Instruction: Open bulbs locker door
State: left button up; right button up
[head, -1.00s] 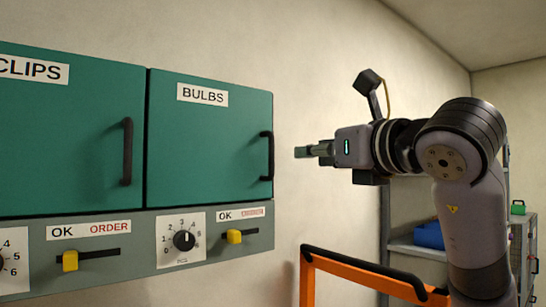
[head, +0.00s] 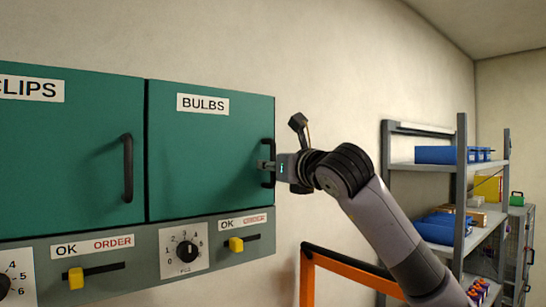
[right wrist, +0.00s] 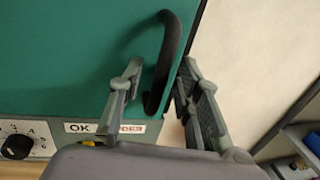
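The green bulbs locker door (head: 205,150) is shut and carries a white BULBS label (head: 203,103). Its black bar handle (head: 268,163) stands upright at the door's right edge. My right gripper (head: 265,165) is at the handle in the head view. In the right wrist view, my right gripper (right wrist: 160,92) is open, with one finger on each side of the black handle (right wrist: 168,62). A gap shows between the fingers and the handle. My left gripper is in neither view.
A second green door labelled CLIPS (head: 65,155) is to the left. Below are a dial (head: 187,249) and a yellow slider (head: 236,245). An orange rail (head: 345,267) stands below my right arm. Grey shelves (head: 465,170) with blue bins are at the right.

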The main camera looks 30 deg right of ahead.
jog(key=shift+w, duration=0.35)
jog(key=shift+c, duration=0.2)
grip_shut()
dwell(0.5)
